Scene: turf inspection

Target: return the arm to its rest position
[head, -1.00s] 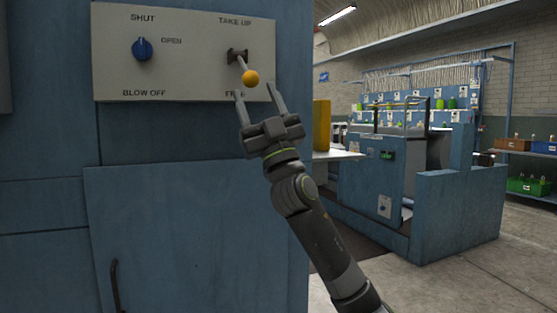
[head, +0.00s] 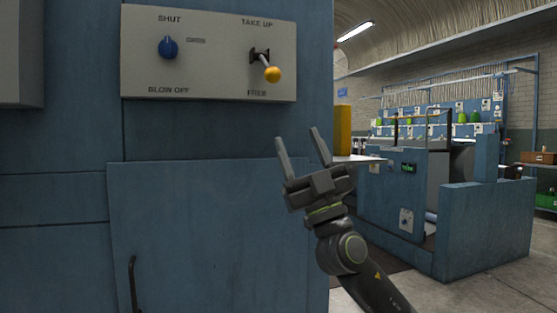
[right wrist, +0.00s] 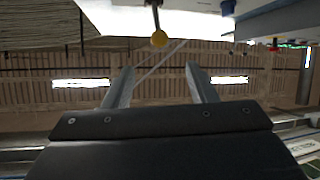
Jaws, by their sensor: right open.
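My right gripper (head: 300,148) is open and empty, in front of the blue cabinet and below and right of the lever. Its two fingers point up and stand apart. They also show in the right wrist view (right wrist: 160,88). The lever with a yellow ball knob (head: 272,74) sticks out of the pale panel (head: 215,80), between the labels TAKE UP and FREE. The knob (right wrist: 159,38) is beyond the fingertips in the right wrist view, clear of them. My left gripper is in neither view.
A blue knob (head: 168,47) sits at the left of the panel. The blue cabinet door (head: 200,230) has a dark handle (head: 133,285). A yellow post (head: 343,130) stands behind the gripper. A blue machine (head: 480,220) stands at the right, with open floor in front.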

